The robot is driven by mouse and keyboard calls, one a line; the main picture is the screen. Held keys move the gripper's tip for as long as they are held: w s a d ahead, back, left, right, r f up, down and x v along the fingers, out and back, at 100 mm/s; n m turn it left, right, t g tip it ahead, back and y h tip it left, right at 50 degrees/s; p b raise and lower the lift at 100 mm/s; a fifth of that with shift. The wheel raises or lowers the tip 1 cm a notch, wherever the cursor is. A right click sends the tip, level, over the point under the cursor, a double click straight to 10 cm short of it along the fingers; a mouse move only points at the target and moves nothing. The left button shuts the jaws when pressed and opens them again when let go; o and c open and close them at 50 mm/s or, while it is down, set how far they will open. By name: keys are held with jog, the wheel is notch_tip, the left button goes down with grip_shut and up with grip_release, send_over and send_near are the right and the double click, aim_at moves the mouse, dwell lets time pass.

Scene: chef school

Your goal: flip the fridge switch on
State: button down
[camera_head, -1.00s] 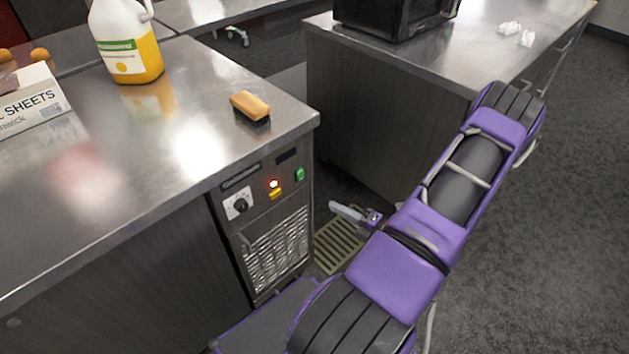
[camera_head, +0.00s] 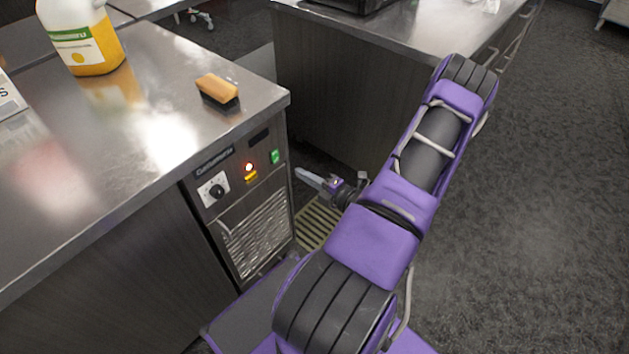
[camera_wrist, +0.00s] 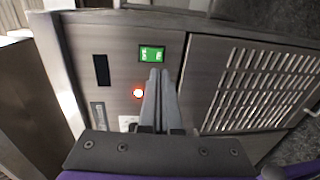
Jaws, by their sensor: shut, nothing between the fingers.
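The fridge panel (camera_head: 237,172) is on the front end of the steel counter. Its small green switch (camera_head: 275,156) is at the upper right, and it also shows in the wrist view (camera_wrist: 152,54). I cannot tell the switch's position. A lit red lamp (camera_head: 249,167) and a black dial (camera_head: 214,189) are to its left in the head view. My gripper (camera_head: 298,172) is shut and empty in front of the panel. In the wrist view its fingertips (camera_wrist: 160,72) appear just below the green switch, seemingly apart from it; the fingers cover part of the panel.
A slatted vent (camera_head: 257,240) is below the controls. A brush (camera_head: 217,91) and a yellow jug (camera_head: 82,40) stand on the steel counter (camera_head: 150,150). Another counter (camera_head: 335,95) is behind my arm. Open floor (camera_head: 540,200) lies to the right.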

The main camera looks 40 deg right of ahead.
aim_at(277, 160)
jog(key=w, duration=0.5)
jog(key=w+f, duration=0.1)
jog(key=w, duration=0.1)
jog(key=shift+w+a+b, duration=0.25)
jog(key=shift+a+b, duration=0.05)
jog(key=shift+b, duration=0.05)
jog(key=shift+w+f+b, duration=0.15)
jog(key=shift+f+b, duration=0.05)
jog(key=shift+b, duration=0.2)
jog(key=shift+r, duration=0.2)
jog(key=shift+s+f, duration=0.1)
jog(key=shift+s, duration=0.35)
jog(key=s+d+f+p, duration=0.1)
jog(key=s, duration=1.2)
jog(key=shift+f, duration=0.3)
